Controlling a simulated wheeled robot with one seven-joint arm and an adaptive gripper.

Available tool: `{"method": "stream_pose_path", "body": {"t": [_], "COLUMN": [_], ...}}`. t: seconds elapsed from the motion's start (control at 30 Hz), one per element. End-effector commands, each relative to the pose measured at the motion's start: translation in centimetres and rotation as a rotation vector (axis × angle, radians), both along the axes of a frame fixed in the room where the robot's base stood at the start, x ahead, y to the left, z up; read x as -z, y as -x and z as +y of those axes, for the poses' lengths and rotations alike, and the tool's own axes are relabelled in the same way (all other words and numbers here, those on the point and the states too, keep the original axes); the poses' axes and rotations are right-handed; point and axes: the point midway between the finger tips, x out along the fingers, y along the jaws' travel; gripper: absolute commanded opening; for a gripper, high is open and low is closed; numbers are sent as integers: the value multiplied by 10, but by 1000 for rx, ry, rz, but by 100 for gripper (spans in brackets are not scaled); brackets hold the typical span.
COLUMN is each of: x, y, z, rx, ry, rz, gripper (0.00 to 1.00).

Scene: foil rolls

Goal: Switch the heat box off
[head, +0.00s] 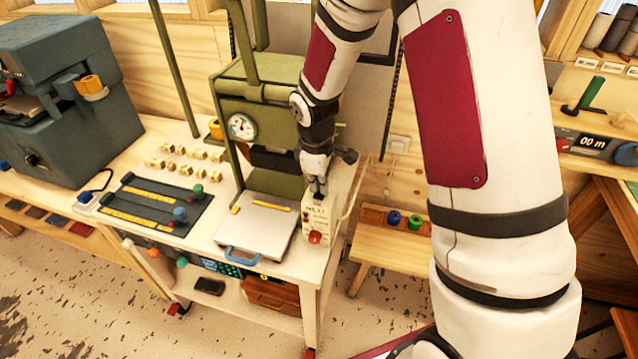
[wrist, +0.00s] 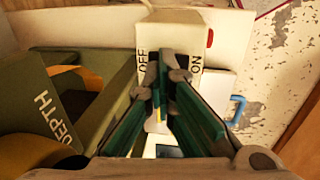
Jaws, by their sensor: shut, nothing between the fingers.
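The heat box (head: 311,212) is a small cream box with dark lettering and a red part (head: 315,237) at its front end. It stands at the right edge of the bench beside the green press. In the wrist view the heat box (wrist: 185,27) shows OFF on the left and ON on the right. My gripper (head: 319,194) is shut and empty, pointing down at the box. In the wrist view my gripper (wrist: 166,60) has its fingertips together between the two words, hiding what lies there. I cannot tell if the tips touch the box.
The green press (head: 226,92) with a round gauge stands left of my gripper. A pale plate (head: 252,228) with a blue handle (head: 243,256) lies left of the box. A slider panel (head: 145,205) is farther left. A low wooden bench (head: 385,243) with coloured rings is to the right.

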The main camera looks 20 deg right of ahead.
Motion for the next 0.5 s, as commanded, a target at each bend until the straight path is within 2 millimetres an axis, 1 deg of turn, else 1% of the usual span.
{"method": "stream_pose_path", "body": {"t": [0.03,0.5], "x": [6,7], "y": [1,18], "z": [-1,11], "rx": [2,0], "ry": [0,-1], "rz": [6,17], "gripper": [0,0]}}
